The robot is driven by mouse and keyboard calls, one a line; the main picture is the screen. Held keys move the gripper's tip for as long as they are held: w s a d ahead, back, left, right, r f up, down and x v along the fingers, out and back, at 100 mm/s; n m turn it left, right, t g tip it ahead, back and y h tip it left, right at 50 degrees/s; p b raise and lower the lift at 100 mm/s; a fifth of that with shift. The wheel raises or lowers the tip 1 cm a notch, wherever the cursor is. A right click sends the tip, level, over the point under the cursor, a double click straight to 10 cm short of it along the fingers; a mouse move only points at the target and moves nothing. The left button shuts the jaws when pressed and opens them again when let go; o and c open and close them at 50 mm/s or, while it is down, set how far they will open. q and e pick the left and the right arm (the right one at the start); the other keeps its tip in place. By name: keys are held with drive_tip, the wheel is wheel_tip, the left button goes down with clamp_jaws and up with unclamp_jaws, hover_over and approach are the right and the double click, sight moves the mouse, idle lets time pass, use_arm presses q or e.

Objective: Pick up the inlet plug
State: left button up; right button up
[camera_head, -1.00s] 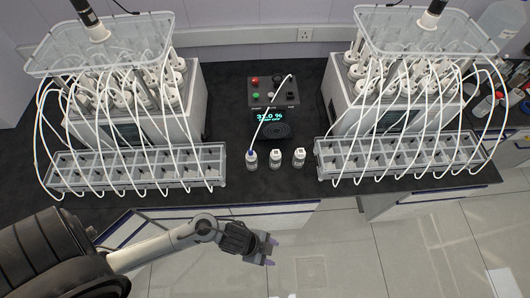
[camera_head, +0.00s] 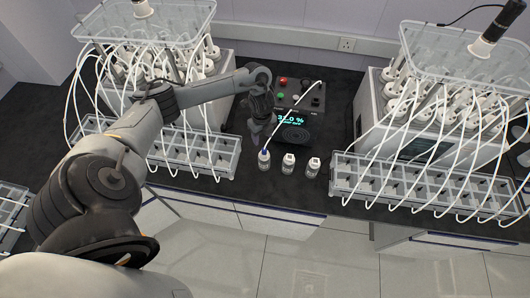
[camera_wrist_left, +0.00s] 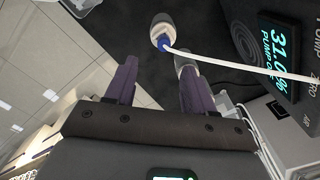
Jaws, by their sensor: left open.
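The inlet plug appears to be the blue tip (camera_head: 263,153) at the end of a white tube, on the leftmost of three small bottles (camera_head: 264,166). In the left wrist view the blue plug (camera_wrist_left: 163,42) sits at the white bottle top, with the tube running off to the right. My left gripper (camera_head: 257,133) hangs over the bench behind and slightly left of this bottle. In the left wrist view its two purple fingers (camera_wrist_left: 157,60) are apart and empty, and the plug shows just beyond the fingertips. My right gripper is not in view.
Two white-capped bottles (camera_head: 288,164) stand to the right. The pump box (camera_head: 299,105) with buttons and display is behind them. Tube-filled racks (camera_head: 195,148) and (camera_head: 430,188) flank the bottles, with reactor units behind. The dark bench top is clear around the bottles.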

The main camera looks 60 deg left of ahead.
use_arm(q)
hover_over(264, 149)
drive_tip(key=f, duration=0.4)
drive_tip(key=shift+s+d, duration=0.1)
drive_tip(key=shift+s, duration=0.25)
drive_tip(key=shift+w+f+p, duration=0.2)
drive_tip(key=shift+f+p, duration=0.1)
drive_tip(key=shift+f, duration=1)
drive_tip(key=shift+w+f+p, duration=0.15)
drive_tip(key=shift+f+p, duration=0.1)
drive_tip(key=shift+f, duration=1.05)
clamp_jaws()
